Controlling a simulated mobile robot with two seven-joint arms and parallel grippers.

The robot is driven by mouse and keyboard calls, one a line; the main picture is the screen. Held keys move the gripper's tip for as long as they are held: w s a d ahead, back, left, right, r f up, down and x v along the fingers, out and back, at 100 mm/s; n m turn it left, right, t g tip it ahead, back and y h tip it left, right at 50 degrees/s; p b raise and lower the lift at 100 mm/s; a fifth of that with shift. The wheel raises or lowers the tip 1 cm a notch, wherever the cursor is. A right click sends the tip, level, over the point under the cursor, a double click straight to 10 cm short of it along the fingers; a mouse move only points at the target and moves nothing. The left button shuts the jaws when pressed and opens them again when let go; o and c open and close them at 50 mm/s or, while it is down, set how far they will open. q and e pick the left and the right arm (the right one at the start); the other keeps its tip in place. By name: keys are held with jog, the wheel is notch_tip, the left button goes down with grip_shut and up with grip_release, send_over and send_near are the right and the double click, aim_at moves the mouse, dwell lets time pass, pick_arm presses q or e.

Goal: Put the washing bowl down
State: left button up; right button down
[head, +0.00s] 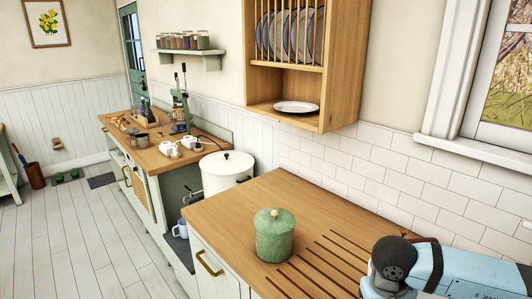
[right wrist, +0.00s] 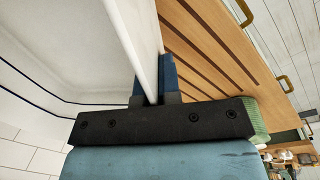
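The washing bowl (right wrist: 70,45) is white with thin dark blue lines and fills the left of the right wrist view. My right gripper (right wrist: 155,84) is shut on its wall, with one blue finger on each side. The bowl's wall edge stands over the grooved wooden worktop (right wrist: 205,45). I cannot tell whether the bowl touches anything below. In the head view the bowl is out of frame, and only part of my right arm shows at the bottom right. My left gripper is in neither view.
A green lidded jar (head: 274,240) stands on the worktop left of the drainage grooves. A white lidded bin (head: 226,174) stands beyond the worktop's far end. A wooden plate rack (head: 312,118) hangs on the wall above. The worktop around the jar is clear.

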jog(key=shift+w+a+f, duration=0.1)
jog(key=shift+d+r+p, duration=0.2)
jog(key=shift+r+p, duration=0.95)
jog(key=shift+r, duration=0.25)
jog(key=shift+f, duration=0.1)
